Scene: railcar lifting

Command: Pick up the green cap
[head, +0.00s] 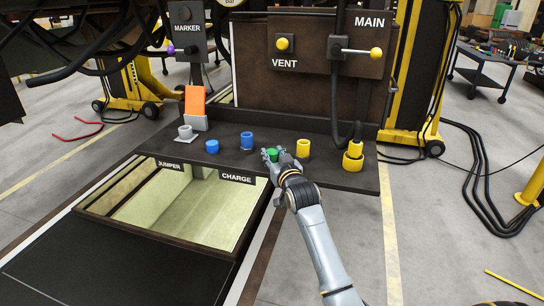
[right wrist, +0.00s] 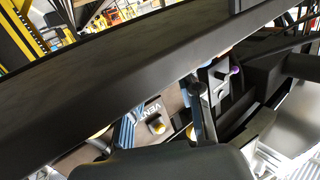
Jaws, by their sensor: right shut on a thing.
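The green cap (head: 272,154) is at the front middle of the dark shelf, between a blue fitting and a yellow one, partly hidden by my gripper. My right gripper (head: 272,152) reaches up from the lower right and is shut on the green cap. I cannot tell whether the cap is still touching the shelf. The cap cannot be made out in the right wrist view. My left gripper is not in view.
The dark shelf (head: 345,178) also holds a blue cap (head: 212,146), a blue fitting (head: 247,141), a yellow fitting (head: 303,148) and a yellow stack (head: 353,157). An orange card (head: 195,100) stands at the left. The VENT knob (head: 282,44) and MAIN lever (head: 362,51) are above; an open pit (head: 190,205) lies in front.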

